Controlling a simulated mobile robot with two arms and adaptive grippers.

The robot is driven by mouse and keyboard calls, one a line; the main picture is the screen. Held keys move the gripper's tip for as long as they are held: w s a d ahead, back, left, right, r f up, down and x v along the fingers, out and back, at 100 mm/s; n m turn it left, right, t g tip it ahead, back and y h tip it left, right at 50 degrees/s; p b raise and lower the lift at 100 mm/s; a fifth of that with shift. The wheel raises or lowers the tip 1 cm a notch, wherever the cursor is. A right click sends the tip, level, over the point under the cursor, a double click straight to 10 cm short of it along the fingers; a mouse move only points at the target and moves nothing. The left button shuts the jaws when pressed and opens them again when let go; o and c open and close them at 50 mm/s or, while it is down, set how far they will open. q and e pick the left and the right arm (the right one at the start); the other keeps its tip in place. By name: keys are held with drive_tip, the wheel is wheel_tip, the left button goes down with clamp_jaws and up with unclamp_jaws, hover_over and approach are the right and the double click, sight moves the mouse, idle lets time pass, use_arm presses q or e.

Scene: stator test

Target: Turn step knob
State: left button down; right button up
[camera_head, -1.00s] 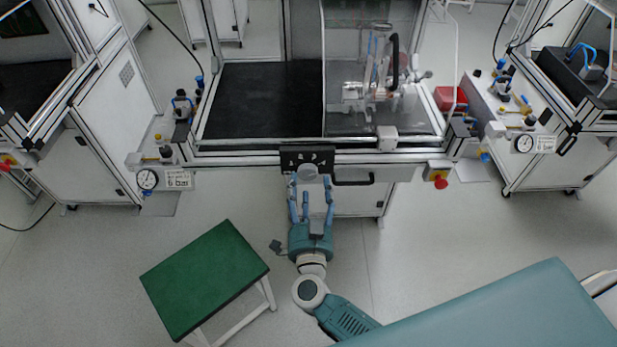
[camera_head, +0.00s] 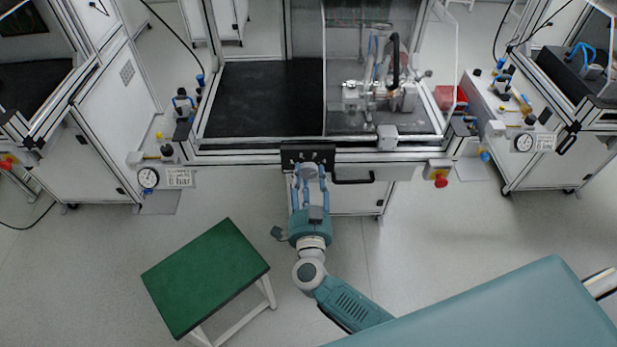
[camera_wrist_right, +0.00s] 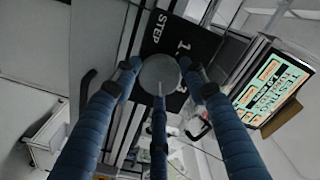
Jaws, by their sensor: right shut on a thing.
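The step knob (camera_wrist_right: 159,74) is a round grey knob on a black panel marked STEP (camera_wrist_right: 170,35) in the right wrist view. The same panel (camera_head: 292,153) sits on the front edge of the middle test station in the head view. My right gripper (camera_head: 310,171) is at the panel from below, its blue fingers around the knob. In the wrist view the fingers of my right gripper (camera_wrist_right: 160,85) close on the knob from several sides. The knob's pointer mark is not readable. My left gripper is not in view.
A drawer handle (camera_head: 353,181) is just right of the panel. A red emergency button (camera_head: 440,181) is further right. A green-topped stool (camera_head: 205,278) stands at the lower left. A lit screen (camera_wrist_right: 274,88) shows in the wrist view.

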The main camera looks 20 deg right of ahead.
drive_tip(key=shift+r+n+p, duration=0.15)
drive_tip(key=shift+n+p, duration=0.55)
drive_tip(key=shift+p, duration=0.35)
drive_tip(key=shift+n+p, duration=1.2)
drive_tip(key=shift+p, duration=0.05)
drive_tip(key=shift+n+p, duration=0.85)
drive_tip(key=shift+n, duration=0.35)
drive_tip(key=shift+f+n+p, duration=0.2)
drive_tip(key=shift+n+p, duration=0.45)
drive_tip(key=shift+n, duration=0.55)
drive_tip(key=o, duration=1.2)
drive_tip(key=shift+s, duration=0.1)
